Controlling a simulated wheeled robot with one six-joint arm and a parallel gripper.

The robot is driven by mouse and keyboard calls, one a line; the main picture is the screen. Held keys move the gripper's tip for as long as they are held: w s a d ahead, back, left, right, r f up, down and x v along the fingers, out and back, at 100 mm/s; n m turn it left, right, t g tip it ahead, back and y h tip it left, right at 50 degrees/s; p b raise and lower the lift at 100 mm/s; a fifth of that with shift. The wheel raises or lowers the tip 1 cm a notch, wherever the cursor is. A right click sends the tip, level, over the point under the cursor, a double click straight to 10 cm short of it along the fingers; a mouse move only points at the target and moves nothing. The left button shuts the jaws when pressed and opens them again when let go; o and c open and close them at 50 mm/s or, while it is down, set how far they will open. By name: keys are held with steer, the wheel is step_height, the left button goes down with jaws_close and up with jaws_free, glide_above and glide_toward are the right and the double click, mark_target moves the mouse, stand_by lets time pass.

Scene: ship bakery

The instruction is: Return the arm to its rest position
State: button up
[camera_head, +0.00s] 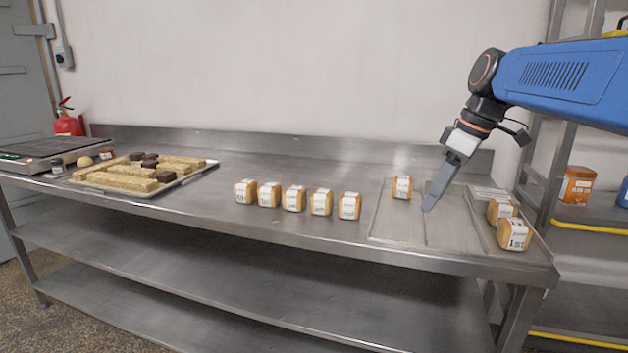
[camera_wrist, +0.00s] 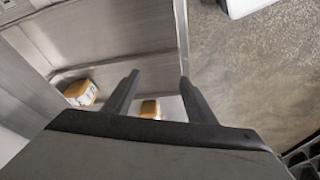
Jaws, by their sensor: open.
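My gripper (camera_head: 430,205) hangs at the end of my blue arm at the right of the head view. It points down over a shallow metal tray (camera_head: 395,232) at the right end of the steel table. In the wrist view its two fingers (camera_wrist: 158,84) are spread apart with nothing held between them. One orange-and-white package (camera_head: 402,187) stands at the back of the tray, left of the gripper. Two more packages, one behind (camera_head: 500,210) and one in front (camera_head: 514,234), sit in the right-hand section. In the wrist view, packages show near the left finger (camera_wrist: 82,92) and between the fingers (camera_wrist: 150,108).
Several similar packages (camera_head: 295,198) stand in a row on the steel table (camera_head: 270,165) left of the tray. A tray of cakes (camera_head: 140,188) and a dark-topped appliance (camera_head: 45,152) are farther left. A shelf rack (camera_head: 575,240) with an orange tub (camera_head: 577,185) stands at the right.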

steer(key=s+d+f+m+t+h, duration=0.2)
steer(key=s+f+m, duration=0.8)
steer(key=s+f, duration=1.2)
steer(key=shift+s+d+f+m+t+h, duration=0.15)
steer(key=shift+s+d+m+t+h, duration=0.2)
steer(key=shift+s+h, duration=0.4)
